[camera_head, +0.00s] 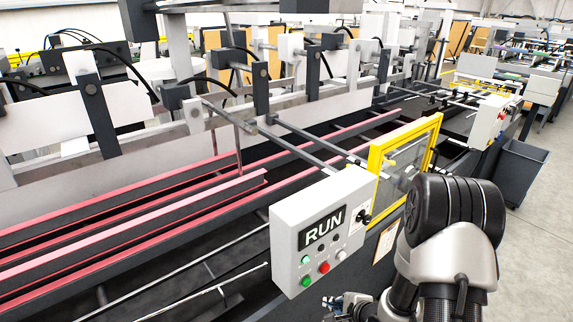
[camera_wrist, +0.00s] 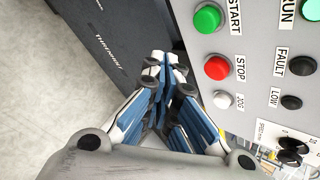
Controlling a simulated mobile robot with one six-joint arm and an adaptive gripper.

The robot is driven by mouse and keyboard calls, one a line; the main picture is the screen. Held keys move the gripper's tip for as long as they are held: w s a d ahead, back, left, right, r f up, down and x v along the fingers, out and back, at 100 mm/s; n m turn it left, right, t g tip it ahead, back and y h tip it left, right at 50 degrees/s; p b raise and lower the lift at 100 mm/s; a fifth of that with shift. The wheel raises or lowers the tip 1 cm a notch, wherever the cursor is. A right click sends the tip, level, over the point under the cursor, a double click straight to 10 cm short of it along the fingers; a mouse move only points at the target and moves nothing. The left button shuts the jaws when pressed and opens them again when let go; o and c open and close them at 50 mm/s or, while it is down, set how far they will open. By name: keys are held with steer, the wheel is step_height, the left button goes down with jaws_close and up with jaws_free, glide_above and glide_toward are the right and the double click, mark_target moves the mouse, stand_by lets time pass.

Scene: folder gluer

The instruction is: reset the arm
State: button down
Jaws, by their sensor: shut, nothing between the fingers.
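My gripper (camera_wrist: 165,68) is shut and empty in the wrist view, with its fingertips together beside the lower edge of a grey control panel. In the head view my gripper (camera_head: 338,302) shows small at the bottom, below the control box (camera_head: 318,228), partly hidden by my arm. The box has a RUN display (camera_head: 325,228), a green button (camera_head: 306,281), a red button (camera_head: 324,267) and a white button (camera_head: 341,255). The wrist view shows the green START button (camera_wrist: 207,18) and red STOP button (camera_wrist: 217,67) close to the fingers. I cannot tell whether the fingertips touch the panel.
A yellow-framed clear guard (camera_head: 405,155) stands right of the control box, close to my arm. The folder gluer's red-edged rails (camera_head: 130,225) run along the left. A dark bin (camera_head: 518,170) stands at the right. Grey floor (camera_head: 535,245) is open at the lower right.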

steer(key=s+d+r+n+g+h+b, duration=0.1)
steer(key=s+d+r+n+h+b, duration=0.2)
steer(key=r, duration=0.5)
steer(key=s+d+r+n+h+b, duration=0.1)
steer(key=d+r+n+h+b, duration=0.1)
steer(key=r+n, duration=0.5)
steer(key=s+a+r+n+g+b, duration=0.1)
steer(key=s+a+r+n+b, duration=0.1)
steer(key=s, duration=0.9)
steer(key=s+a+r+n+g+y+b, duration=0.1)
steer(key=s+a+r+n+b, duration=0.2)
steer(key=s, duration=0.8)
steer(key=a+r+n, duration=0.1)
steer(key=a+n, duration=0.1)
steer(key=n, duration=0.1)
steer(key=shift+s+r+n+g, duration=0.3)
steer(key=shift+r+n, duration=0.1)
